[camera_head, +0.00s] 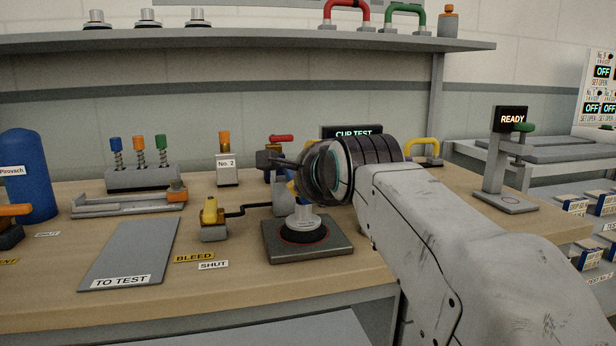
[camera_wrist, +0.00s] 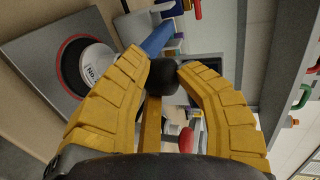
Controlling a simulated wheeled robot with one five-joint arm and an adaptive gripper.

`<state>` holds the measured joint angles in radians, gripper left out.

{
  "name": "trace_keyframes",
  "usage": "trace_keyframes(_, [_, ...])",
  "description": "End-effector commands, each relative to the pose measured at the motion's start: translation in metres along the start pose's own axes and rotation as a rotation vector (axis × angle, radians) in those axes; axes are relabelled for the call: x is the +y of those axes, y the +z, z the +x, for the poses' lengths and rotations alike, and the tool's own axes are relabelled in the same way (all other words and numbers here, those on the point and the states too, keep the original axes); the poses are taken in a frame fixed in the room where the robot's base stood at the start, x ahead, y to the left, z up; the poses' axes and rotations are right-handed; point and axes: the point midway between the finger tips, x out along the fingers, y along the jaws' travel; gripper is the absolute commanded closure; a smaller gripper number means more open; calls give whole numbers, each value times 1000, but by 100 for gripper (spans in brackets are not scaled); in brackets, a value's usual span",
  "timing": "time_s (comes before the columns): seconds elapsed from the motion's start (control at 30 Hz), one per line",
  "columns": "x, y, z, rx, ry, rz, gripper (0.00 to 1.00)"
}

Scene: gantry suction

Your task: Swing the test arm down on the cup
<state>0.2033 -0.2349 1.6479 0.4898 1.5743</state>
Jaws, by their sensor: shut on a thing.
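The cup (camera_head: 303,220), a grey fitting with a dark rim, stands on a dark square pad (camera_head: 330,248) with a red ring. In the wrist view the cup (camera_wrist: 95,70) shows a "NO" label, partly cut off by a finger. In the head view my wrist hides most of the fingers and the knob. I cannot tell whether the arm touches the cup.
A red-handled part (camera_head: 281,138) stands behind the arm. A yellow valve (camera_head: 209,212) is left of the pad, with "BLEED" and "SHUT" labels in front. A grey "TO TEST" plate (camera_head: 130,255) lies further left. A "CUP TEST" display (camera_head: 352,131) stands behind my wrist.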

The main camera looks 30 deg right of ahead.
Motion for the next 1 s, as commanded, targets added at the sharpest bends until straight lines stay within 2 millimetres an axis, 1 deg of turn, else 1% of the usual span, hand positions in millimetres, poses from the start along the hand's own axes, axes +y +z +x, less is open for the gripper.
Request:
trace_keyframes(0.03, [11, -1, 4, 1, 30, 0, 100])
trace_keyframes(0.27, [11, -1, 5, 1, 31, 0, 100])
trace_keyframes(0.3, [11, -1, 5, 1, 31, 0, 66])
trace_keyframes(0.57, [10, 0, 5, 1, 28, 0, 43])
trace_keyframes(0.87, [6, 0, 1, 0, 18, 0, 42])
trace_keyframes(1.0, [5, 0, -11, 0, 16, 0, 42])
